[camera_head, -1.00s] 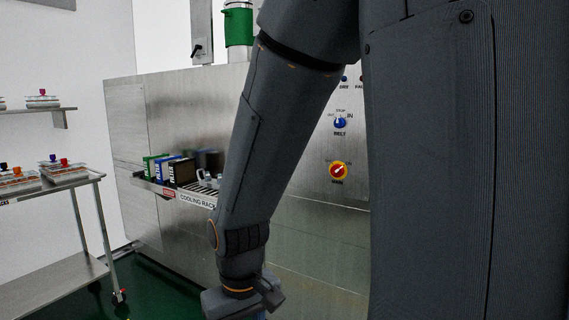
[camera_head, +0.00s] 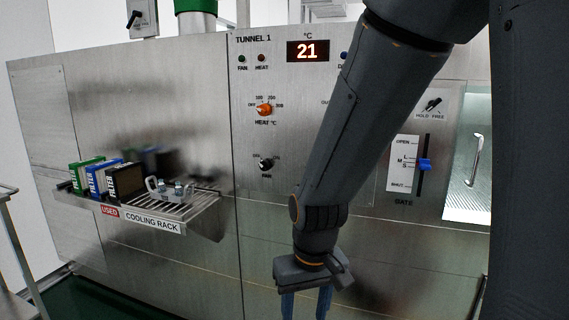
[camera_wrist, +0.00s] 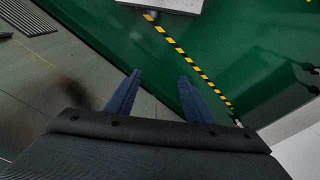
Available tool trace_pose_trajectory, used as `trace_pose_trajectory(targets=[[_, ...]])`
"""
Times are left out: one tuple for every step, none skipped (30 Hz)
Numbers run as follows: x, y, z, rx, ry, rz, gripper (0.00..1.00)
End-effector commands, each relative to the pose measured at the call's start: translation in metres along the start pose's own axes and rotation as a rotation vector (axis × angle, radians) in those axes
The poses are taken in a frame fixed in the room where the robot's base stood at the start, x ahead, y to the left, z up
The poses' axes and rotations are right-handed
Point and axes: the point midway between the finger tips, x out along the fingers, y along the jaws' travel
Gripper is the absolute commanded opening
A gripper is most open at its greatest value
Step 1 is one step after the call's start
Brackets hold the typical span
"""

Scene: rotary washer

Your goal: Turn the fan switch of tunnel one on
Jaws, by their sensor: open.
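The tunnel one panel (camera_head: 262,75) is in the head view, left of my arm, with "TUNNEL 1" at its top. The fan switch (camera_head: 266,164) is a small black knob above the label "FAN", low on this panel. Its exact pointer direction is too small to tell. My gripper (camera_head: 306,306) hangs below and to the right of the knob, pointing down, apart from it. In the wrist view my gripper (camera_wrist: 158,88) shows two blue fingers spread apart with nothing between them. The knob does not show in the wrist view.
An orange heat knob (camera_head: 264,109) sits above the fan knob. A display (camera_head: 307,51) reads 21. The cooling rack (camera_head: 205,204) juts out at left, with filter boxes (camera_head: 92,178). A blue gate slider (camera_head: 425,165) is at right. The green floor (camera_wrist: 230,50) has a striped line.

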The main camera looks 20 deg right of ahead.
Motion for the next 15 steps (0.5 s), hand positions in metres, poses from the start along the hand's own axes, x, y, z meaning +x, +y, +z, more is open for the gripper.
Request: trace_pose_trajectory(targets=[[-0.001,-0.01,-0.026,-0.001,0.06,-0.016,0.48],[-0.001,-0.016,-0.045,0.001,0.105,-0.026,0.48],[-0.002,-0.024,-0.074,0.008,0.177,-0.039,0.48],[-0.004,-0.03,-0.098,0.016,0.237,-0.048,0.48],[-0.006,-0.036,-0.123,0.023,0.3,-0.054,0.48],[-0.011,-0.043,-0.157,0.039,0.388,-0.058,0.48],[-0.015,-0.047,-0.182,0.051,0.454,-0.057,0.48],[-0.02,-0.051,-0.206,0.063,0.519,-0.052,0.48],[-0.027,-0.055,-0.237,0.082,0.606,-0.046,0.48],[-0.033,-0.057,-0.259,0.098,0.67,-0.037,0.48],[-0.039,-0.059,-0.279,0.114,0.733,-0.023,0.48],[-0.048,-0.059,-0.304,0.138,0.814,0.001,0.48],[-0.054,-0.059,-0.322,0.159,0.874,0.021,0.48],[-0.061,-0.059,-0.337,0.179,0.931,0.046,0.48],[-0.07,-0.058,-0.356,0.205,1.005,0.083,0.48]])
